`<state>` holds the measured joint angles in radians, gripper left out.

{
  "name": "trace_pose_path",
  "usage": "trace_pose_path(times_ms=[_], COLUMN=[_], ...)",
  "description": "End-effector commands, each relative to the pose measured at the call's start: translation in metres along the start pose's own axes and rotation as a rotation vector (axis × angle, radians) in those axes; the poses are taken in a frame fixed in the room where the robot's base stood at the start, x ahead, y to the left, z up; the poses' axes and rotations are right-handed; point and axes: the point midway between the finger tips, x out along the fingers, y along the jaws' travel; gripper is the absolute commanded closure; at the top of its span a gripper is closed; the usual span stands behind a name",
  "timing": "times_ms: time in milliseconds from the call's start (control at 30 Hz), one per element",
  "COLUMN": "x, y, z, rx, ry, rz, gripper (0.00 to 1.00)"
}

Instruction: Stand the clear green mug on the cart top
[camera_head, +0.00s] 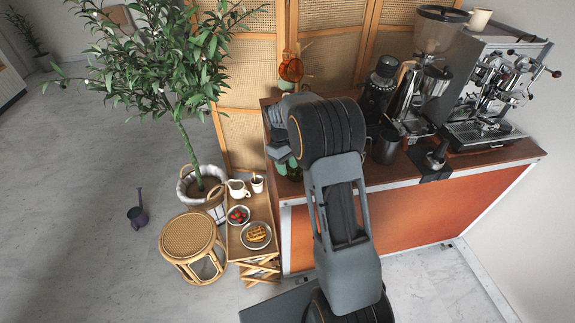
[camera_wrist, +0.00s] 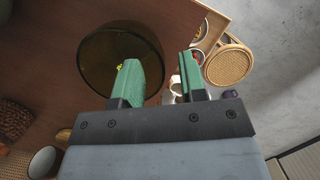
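A round, see-through olive-green vessel, which looks like the clear green mug (camera_wrist: 100,50), shows in the wrist view over the brown cart top (camera_wrist: 45,60). My gripper (camera_wrist: 158,62) has green fingers set apart. The left finger overlaps the vessel's right part and the right finger is outside its edge. I see nothing clearly pinched between them. I cannot tell whether a finger touches it or is inside its rim. In the head view my gripper (camera_head: 286,160) is at the left end of the cart, and my arm hides most of that area.
The espresso machine (camera_head: 485,85), grinder (camera_head: 437,40) and dark pitcher (camera_head: 386,146) fill the right side. A low tray stand (camera_head: 235,250) and rattan stool (camera_head: 187,235) stand left of the cart.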

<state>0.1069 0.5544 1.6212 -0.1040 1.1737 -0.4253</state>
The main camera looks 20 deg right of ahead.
Motion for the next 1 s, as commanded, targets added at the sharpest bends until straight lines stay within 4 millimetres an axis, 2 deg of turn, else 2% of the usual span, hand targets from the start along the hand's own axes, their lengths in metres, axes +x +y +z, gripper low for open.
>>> trace_pose_path(times_ms=[167, 267, 367, 700, 1000], x=[-0.002, -0.01, -0.026, -0.095, -0.131], y=[0.0, 0.0, 0.0, 0.0, 0.0], z=[0.0, -0.001, -0.001, -0.001, 0.0], rx=[0.0, 0.0, 0.0, 0.0, -0.001], ry=[0.001, 0.003, 0.004, 0.003, 0.001], rz=[0.0, 0.002, 0.002, 0.002, 0.001], gripper=[0.62, 0.62, 0.62, 0.62, 0.62])
